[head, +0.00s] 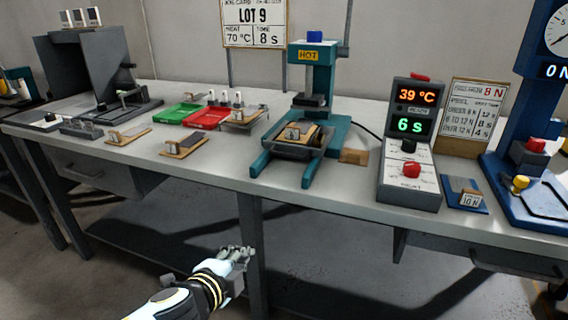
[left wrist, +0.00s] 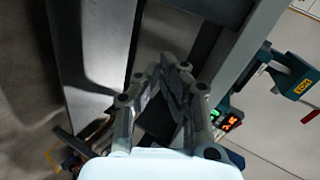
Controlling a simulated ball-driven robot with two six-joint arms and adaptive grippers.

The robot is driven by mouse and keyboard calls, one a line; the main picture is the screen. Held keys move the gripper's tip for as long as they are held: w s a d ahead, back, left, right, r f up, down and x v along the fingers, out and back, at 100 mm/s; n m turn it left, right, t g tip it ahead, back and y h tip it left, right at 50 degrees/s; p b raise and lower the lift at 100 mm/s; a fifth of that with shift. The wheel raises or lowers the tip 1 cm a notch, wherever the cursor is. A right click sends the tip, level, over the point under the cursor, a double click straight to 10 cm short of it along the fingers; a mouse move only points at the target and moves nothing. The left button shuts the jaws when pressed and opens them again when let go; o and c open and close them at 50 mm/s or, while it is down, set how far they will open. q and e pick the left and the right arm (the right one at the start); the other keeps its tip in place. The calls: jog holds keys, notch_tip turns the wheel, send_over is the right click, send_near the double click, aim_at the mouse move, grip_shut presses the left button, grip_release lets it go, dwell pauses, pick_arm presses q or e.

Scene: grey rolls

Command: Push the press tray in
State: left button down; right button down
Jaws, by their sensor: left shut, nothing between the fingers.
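The teal press (head: 313,80) with a yellow HOT label stands at the middle of the bench in the head view. Its press tray (head: 300,150) sits out at the front, between the press's two forward legs, with a tan and dark piece on it. My left gripper (head: 238,252) is shut and empty, below and in front of the bench edge, to the left of the press and apart from it. In the left wrist view the shut fingers (left wrist: 165,75) show close, and the press (left wrist: 292,75) is at the right. My right gripper is not in view.
A control box (head: 410,140) showing 39 °C and 6 s stands right of the press, with a blue gauge stand (head: 537,130) farther right. Green (head: 180,115) and red (head: 208,117) trays and small boards lie left. The bench's front edge (head: 220,182) lies between my gripper and the press.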

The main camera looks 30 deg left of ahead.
pick_arm(q)
jog(key=w+r+m+t, duration=0.1)
jog(key=w+r+t, duration=0.1)
jog(key=r, duration=0.5)
jog(key=w+r+m+t, duration=0.1)
jog(key=w+r+m, duration=0.15)
jog(key=r, duration=0.45)
jog(key=p, duration=0.1)
send_near(286, 149)
jog(key=shift+w+f+n+y, duration=0.35)
jog(key=shift+w+f, duration=0.5)
jog(key=shift+f, duration=0.15)
jog(key=shift+w+a, duration=0.2)
jog(key=shift+w, duration=0.35)
jog(key=x, duration=0.2)
jog(key=b+x, duration=0.1)
jog(key=x, duration=0.2)
jog(key=r+b+x, duration=0.1)
jog(key=x, duration=0.1)
jog(key=shift+w, duration=0.35)
jog(key=shift+r, duration=0.2)
